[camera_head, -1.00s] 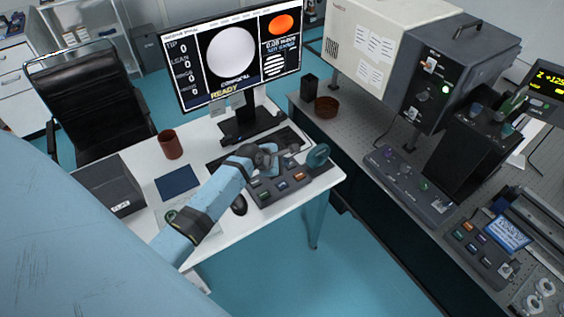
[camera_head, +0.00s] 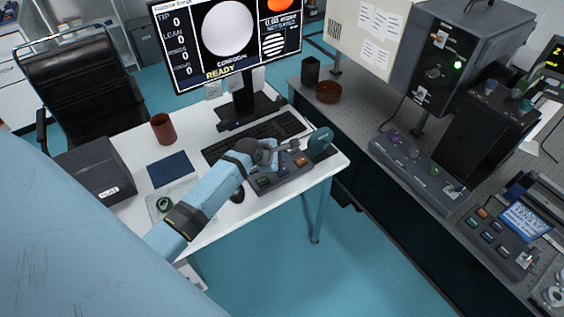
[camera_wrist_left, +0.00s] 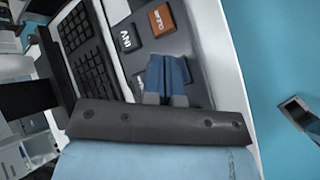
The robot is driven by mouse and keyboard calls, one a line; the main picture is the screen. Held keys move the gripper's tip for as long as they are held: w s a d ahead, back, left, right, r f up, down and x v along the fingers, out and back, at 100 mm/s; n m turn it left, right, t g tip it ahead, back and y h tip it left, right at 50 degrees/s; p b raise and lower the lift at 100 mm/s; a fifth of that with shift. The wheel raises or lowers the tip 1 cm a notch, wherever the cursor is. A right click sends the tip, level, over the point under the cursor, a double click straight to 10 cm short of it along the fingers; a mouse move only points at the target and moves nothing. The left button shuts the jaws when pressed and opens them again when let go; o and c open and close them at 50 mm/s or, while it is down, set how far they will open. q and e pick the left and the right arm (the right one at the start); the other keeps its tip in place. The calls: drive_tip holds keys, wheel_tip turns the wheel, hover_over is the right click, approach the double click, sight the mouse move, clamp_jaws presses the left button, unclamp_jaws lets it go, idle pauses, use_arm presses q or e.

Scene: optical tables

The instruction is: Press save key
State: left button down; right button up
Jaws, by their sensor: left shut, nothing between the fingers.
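A dark key panel (camera_head: 283,174) with coloured keys sits on the white desk's right end. In the left wrist view, it shows a dark key marked INV (camera_wrist_left: 127,40) and an orange key (camera_wrist_left: 162,20) with lettering I cannot read surely. No key reads clearly as save; other keys may be hidden by my fingers. My left gripper (camera_head: 266,156) is over the panel's far-left part in the head view. Its blue fingers, also in the left wrist view (camera_wrist_left: 168,62), are shut and empty, beside the INV and orange keys. I cannot tell whether they touch the panel. My right gripper is out of view.
A keyboard (camera_head: 279,128) lies behind the panel, and a mouse (camera_head: 237,195) lies to its left. The monitor (camera_head: 228,42) reads READY. A teal rounded object (camera_head: 320,143) is near the panel's right end. A brown cup (camera_head: 163,129) stands farther left.

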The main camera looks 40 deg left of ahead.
use_arm(q)
wheel_tip(320, 180, down, 2)
drive_tip(key=shift+f, duration=0.25)
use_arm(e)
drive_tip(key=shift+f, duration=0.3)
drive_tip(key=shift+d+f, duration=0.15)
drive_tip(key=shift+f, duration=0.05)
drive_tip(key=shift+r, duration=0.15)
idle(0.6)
use_arm(q)
drive_tip(key=shift+f, duration=0.15)
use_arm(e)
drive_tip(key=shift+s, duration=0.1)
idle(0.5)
use_arm(q)
drive_tip(key=shift+f, duration=0.3)
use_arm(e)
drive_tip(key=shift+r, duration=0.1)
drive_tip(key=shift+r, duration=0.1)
